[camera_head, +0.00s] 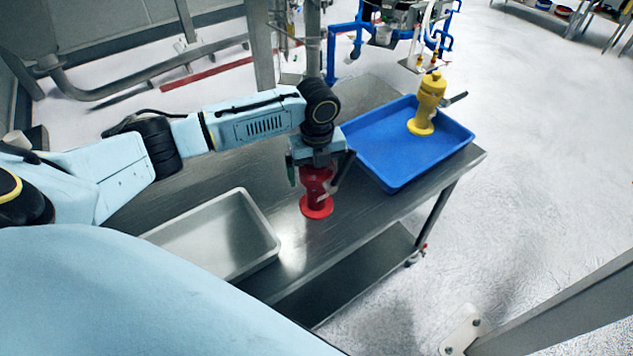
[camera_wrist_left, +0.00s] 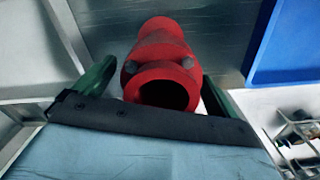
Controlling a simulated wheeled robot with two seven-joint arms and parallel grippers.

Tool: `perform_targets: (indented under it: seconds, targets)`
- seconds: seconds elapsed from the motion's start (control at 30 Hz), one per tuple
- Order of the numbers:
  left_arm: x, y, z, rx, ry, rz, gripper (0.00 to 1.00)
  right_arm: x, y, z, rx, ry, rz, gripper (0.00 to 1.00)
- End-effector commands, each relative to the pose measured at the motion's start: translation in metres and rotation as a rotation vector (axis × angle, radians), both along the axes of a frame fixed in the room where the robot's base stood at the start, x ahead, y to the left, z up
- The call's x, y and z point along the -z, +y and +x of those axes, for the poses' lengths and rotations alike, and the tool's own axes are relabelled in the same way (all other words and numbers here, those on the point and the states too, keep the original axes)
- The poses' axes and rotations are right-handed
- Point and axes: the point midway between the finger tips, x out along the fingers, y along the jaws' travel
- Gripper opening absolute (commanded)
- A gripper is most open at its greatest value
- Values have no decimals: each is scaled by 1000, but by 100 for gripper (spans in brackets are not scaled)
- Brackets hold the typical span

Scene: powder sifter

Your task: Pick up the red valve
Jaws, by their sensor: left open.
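The red valve (camera_head: 317,205) stands upright on the metal table, between the grey tray and the blue tray. My left gripper (camera_head: 319,176) is above it and reaches down around its upper part, which it partly hides. In the left wrist view, the red valve (camera_wrist_left: 162,62) lies between the two green fingers of my left gripper (camera_wrist_left: 155,85). The fingers are apart, one on each side of the valve. A gap shows on the left side; I cannot tell if the right finger touches it. My right gripper is not in view.
A blue tray (camera_head: 389,183) with a yellow valve (camera_head: 428,100) in it stands on the right part of the table (camera_head: 345,235). An empty grey tray (camera_head: 262,228) is at the left front. The table's front edge is close to the red valve.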

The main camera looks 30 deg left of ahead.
Motion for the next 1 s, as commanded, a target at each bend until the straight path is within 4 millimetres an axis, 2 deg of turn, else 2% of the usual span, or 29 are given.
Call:
perform_targets:
  seconds: [0.07, 0.63, 0.87, 1.0]
  targets:
    - [0, 0, 0, 0, 0, 0, 96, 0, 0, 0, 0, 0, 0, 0]
    - [-1, 0, 0, -1, 0, 0, 22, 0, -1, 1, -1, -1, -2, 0]
    - [-3, 0, 1, -1, -4, -1, 22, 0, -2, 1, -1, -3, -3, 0]
    - [-15, 0, 2, -2, -7, -2, 22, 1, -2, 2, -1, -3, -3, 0]
